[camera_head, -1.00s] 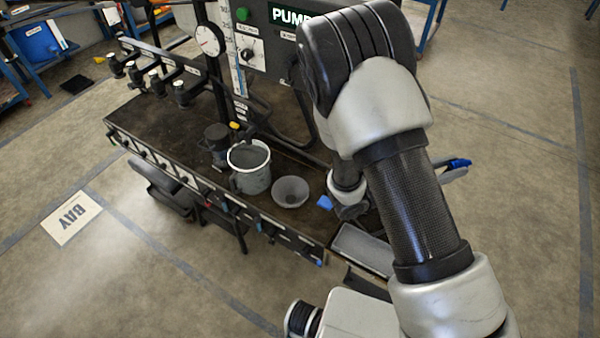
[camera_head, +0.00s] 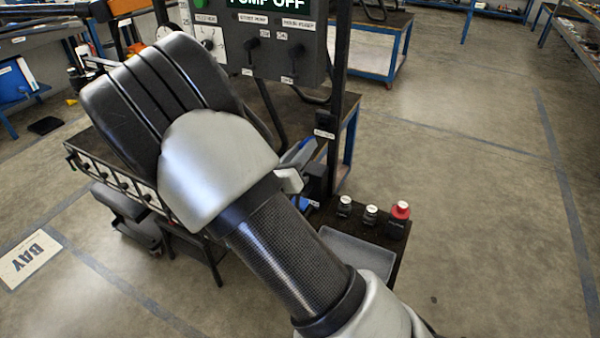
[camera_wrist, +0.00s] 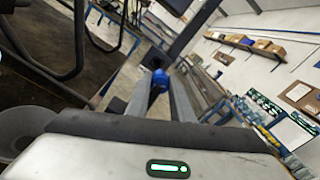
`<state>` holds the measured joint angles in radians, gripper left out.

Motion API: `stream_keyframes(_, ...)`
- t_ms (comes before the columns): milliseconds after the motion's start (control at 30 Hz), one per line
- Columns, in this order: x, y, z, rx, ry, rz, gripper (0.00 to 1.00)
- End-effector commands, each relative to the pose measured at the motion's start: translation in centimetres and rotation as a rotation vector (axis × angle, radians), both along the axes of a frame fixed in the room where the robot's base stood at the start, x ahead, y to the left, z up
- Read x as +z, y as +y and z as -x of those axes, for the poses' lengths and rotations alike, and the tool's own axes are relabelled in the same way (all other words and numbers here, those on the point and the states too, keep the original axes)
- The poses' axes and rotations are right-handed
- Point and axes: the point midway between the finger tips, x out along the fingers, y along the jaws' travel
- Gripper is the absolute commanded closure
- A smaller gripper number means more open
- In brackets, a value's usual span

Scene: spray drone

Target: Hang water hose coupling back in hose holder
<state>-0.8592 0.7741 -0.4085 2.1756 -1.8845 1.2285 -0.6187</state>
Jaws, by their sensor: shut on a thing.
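My gripper (camera_wrist: 162,90) shows in the wrist view with its two grey fingers shut on a small blue piece, which looks like the water hose coupling (camera_wrist: 158,77). In the head view my gripper (camera_head: 292,174) is mostly hidden behind my arm, and a blue part (camera_head: 301,151) shows at its fingers, close to the left side of a black post. A dark fitting (camera_head: 317,184) sits low on that post; I cannot tell whether it is the hose holder. No hose can be made out clearly.
The black post (camera_head: 342,95) and the pump panel (camera_head: 275,52) stand just behind my gripper. A grey bowl (camera_wrist: 22,130) shows at the wrist view's left edge.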

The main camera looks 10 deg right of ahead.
Motion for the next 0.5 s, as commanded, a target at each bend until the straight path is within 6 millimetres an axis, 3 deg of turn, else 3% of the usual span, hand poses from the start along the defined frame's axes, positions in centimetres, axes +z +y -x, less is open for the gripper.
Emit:
stream_keyframes(33,-0.65,0.13,-0.19,0.008,0.008,0.011,1.00)
stream_keyframes(500,-0.38,0.23,-0.32,0.015,0.019,0.027,1.00)
